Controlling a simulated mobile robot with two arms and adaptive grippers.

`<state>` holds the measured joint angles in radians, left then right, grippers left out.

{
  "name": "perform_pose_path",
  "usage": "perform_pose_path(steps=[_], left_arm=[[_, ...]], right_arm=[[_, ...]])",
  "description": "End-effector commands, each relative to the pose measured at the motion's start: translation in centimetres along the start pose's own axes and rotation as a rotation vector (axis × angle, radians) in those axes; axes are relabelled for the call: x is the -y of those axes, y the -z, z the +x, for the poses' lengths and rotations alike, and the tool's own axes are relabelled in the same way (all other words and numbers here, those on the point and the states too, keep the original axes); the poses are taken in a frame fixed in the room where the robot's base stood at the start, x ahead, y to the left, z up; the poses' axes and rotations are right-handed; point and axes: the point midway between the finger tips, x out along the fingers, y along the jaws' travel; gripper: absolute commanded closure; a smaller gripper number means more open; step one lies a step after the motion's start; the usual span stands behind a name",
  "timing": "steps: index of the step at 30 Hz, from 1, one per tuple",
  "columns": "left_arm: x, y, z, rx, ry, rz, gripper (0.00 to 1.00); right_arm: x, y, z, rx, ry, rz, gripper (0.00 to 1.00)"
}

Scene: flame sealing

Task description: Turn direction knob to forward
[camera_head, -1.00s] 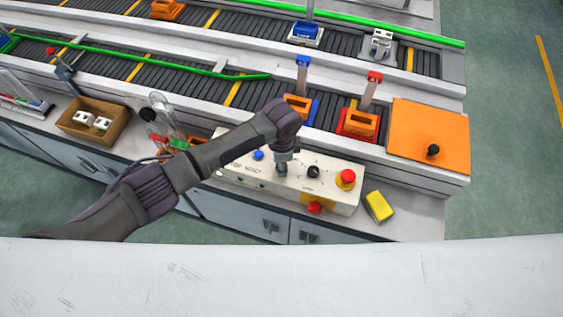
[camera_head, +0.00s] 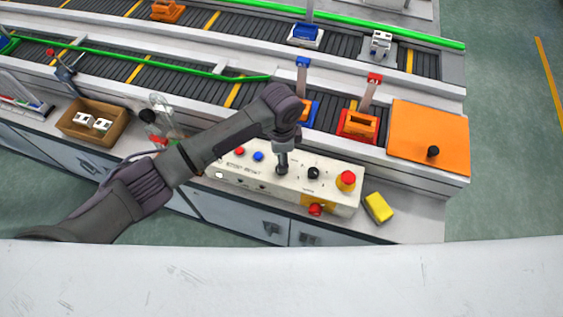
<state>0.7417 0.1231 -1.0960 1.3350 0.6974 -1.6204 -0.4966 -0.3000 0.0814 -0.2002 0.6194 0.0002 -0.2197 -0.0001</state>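A white control box (camera_head: 235,178) stands on the bench in front of the conveyor. On its top are a red button (camera_head: 239,150), a blue button (camera_head: 258,156), a black knob (camera_head: 313,173) and a red emergency stop button (camera_head: 347,177) on the right. My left gripper (camera_head: 282,168) points down at the box top, left of the black knob. Its fingertips are at or just above the panel and hide what lies under them. I cannot tell whether the fingers are open or shut. My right gripper is not in view.
A yellow block (camera_head: 379,207) lies on the bench right of the box. A wooden tray (camera_head: 72,124) with white parts is at the left. An orange plate (camera_head: 450,125) with a black handle is at the right. The conveyor (camera_head: 190,84) carries orange and blue parts behind the box.

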Motion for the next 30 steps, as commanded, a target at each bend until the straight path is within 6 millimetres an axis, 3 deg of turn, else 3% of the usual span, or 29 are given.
perform_pose_path(steps=[6, 12, 30], left_arm=[[0.1, 0.0, -4.4, -0.001, 0.002, 0.000, 0.40], [0.0, 0.0, -6.5, -0.001, 0.000, 0.000, 0.40], [0.0, 0.0, -6.7, 0.000, -0.002, -0.001, 0.40]], right_arm=[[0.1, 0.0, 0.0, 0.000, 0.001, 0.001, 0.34], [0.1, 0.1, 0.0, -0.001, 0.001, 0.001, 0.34], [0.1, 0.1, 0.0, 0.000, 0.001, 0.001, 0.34]])
